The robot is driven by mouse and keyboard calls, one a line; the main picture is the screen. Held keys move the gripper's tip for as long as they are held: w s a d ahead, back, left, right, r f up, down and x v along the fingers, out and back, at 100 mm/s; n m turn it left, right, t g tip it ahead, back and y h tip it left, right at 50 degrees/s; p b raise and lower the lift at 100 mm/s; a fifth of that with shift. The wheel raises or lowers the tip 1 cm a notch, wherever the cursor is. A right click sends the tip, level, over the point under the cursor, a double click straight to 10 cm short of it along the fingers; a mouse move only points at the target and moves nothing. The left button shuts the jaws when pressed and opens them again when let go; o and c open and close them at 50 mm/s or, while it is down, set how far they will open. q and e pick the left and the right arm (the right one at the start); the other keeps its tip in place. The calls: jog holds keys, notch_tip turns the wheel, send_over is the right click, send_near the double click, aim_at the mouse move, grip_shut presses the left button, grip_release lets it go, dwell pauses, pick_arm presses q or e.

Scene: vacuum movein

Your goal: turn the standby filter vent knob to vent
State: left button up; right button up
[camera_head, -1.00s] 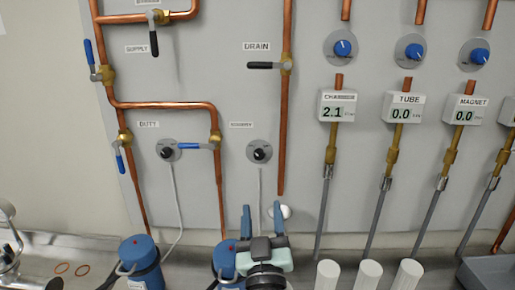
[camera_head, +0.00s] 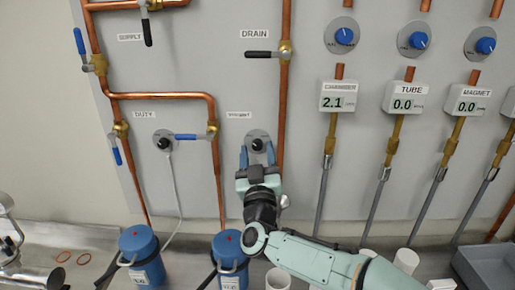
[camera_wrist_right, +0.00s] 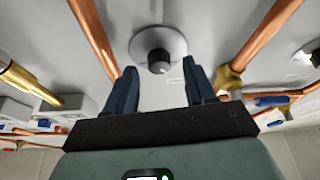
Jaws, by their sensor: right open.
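The standby filter vent knob (camera_head: 257,145) is a small black knob on a round grey plate under the standby label on the wall panel. It also shows in the right wrist view (camera_wrist_right: 159,61) with a white mark on its front. My right gripper (camera_head: 257,156) is open, with its blue fingers pointing up at the panel just below and around the knob's plate. In the right wrist view the knob lies beyond the gap between the fingertips (camera_wrist_right: 160,78), and neither finger visibly touches it. My left gripper is out of view.
The duty knob (camera_head: 163,142) sits to the left. Blue canisters (camera_head: 140,250) and white cups (camera_head: 406,261) stand on the bench below.

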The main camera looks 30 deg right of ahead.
jog(key=shift+w+d+r, duration=0.2)
jog(key=shift+w+d, duration=0.05)
jog(key=shift+w, duration=0.2)
grip_shut()
